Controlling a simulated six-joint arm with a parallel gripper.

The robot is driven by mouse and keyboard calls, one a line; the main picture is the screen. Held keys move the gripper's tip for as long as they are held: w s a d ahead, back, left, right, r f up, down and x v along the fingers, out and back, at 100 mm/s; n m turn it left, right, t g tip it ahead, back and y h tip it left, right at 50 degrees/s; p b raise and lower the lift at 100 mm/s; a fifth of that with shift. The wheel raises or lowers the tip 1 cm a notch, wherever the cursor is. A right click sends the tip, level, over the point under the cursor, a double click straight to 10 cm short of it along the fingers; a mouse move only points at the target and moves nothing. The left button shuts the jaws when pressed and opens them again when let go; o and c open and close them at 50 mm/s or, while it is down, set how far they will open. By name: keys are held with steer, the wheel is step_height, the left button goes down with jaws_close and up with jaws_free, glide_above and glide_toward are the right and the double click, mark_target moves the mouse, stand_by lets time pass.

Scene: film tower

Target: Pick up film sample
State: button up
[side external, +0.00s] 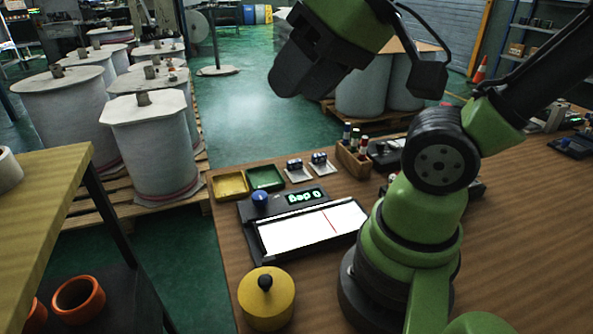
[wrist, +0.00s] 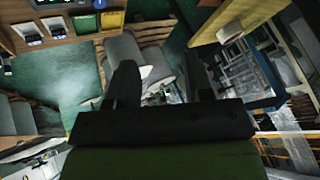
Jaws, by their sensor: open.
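I cannot clearly make out a separate film sample in either view. In the side external view, a device with a lit white panel (side external: 290,233) crossed by a red line lies on the wooden table. A blue knob (side external: 260,198) and a green digital readout (side external: 304,196) are at its back edge. My gripper (side external: 296,82) is high above and behind the table's far edge, apart from everything. In the wrist view my gripper (wrist: 165,82) has its dark fingers spread with nothing between them. It faces the floor and rolls, with the table at the top.
A yellow tray (side external: 230,186) and a green tray (side external: 265,178) sit behind the device, beside two small items on white cards (side external: 299,174). A wooden holder with small bottles (side external: 353,160) stands to their right. A yellow round weight (side external: 266,300) stands at the front. Large rolls (side external: 153,150) stand on pallets left.

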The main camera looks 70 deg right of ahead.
steer(key=w+d+n+g+h, duration=0.2)
steer(key=w+d+n, duration=0.2)
steer(key=w+d, duration=0.4)
steer(key=n+g, duration=0.5)
steer(key=n, duration=0.4)
glide_above(295, 161)
step_height(295, 161, down, 25)
steer(key=shift+w+r, duration=0.1)
steer(key=shift+r, duration=0.05)
step_height(295, 161, down, 6)
steer(key=shift+r, duration=0.1)
jaws_close()
